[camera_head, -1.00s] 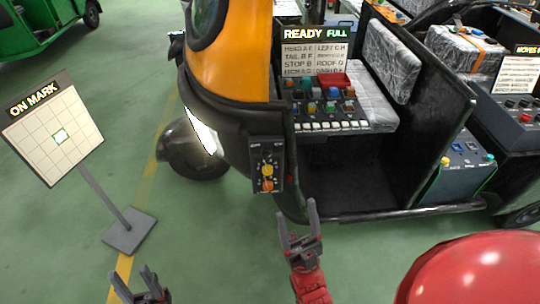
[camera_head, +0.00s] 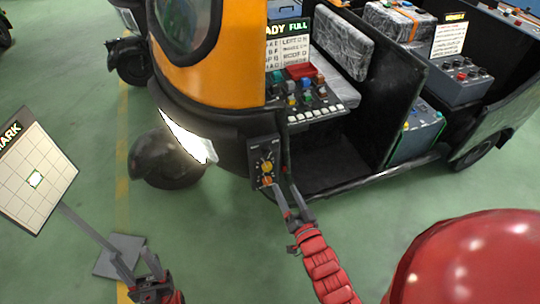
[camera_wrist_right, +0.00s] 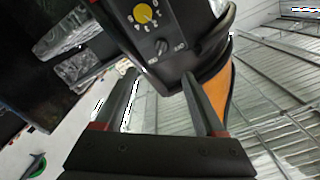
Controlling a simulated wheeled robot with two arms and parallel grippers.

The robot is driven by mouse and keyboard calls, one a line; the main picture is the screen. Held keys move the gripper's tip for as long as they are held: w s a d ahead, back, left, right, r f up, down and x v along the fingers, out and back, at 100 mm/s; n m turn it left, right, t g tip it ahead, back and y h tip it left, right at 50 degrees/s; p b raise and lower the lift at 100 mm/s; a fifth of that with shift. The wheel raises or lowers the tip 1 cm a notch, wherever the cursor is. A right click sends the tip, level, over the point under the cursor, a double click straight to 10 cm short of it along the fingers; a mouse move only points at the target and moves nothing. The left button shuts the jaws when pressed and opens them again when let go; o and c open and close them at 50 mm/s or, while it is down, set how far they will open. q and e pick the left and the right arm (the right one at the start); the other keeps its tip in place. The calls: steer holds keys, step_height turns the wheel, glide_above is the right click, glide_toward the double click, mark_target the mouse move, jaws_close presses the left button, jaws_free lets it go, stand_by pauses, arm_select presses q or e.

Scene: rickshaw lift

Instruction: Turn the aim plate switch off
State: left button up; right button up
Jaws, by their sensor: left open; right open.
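A small black panel (camera_head: 264,160) with a yellow dial (camera_head: 266,167) and an orange part below it hangs at the front corner of the orange and black rickshaw. In the right wrist view the panel shows a yellow dial (camera_wrist_right: 143,13) and a small dark switch knob (camera_wrist_right: 162,47); its lettering is too small to read. My right gripper (camera_head: 290,190) is open just below the panel, its fingertips (camera_wrist_right: 159,78) spread either side of the panel's lower end, with nothing held. My left gripper (camera_head: 134,258) is open and empty at lower left. The tilted aim plate (camera_head: 36,182) has one bright square.
The aim plate's post rises from a grey base (camera_head: 122,256) close to my left gripper. A tray of coloured controls (camera_head: 312,98) stands inside the rickshaw, and a control box (camera_head: 462,80) is further right. A glossy red rounded surface fills the lower right. Green floor between is clear.

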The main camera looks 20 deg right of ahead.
mark_target(268, 155)
steer(key=w+p, duration=0.1)
steer(key=w, duration=0.3)
steer(key=w+p, duration=0.1)
steer(key=w, duration=0.4)
steer(key=w+p, duration=0.1)
steer(key=w, duration=0.4)
steer(key=shift+w+a, duration=0.25)
steer(key=shift+a, duration=0.1)
jaws_close()
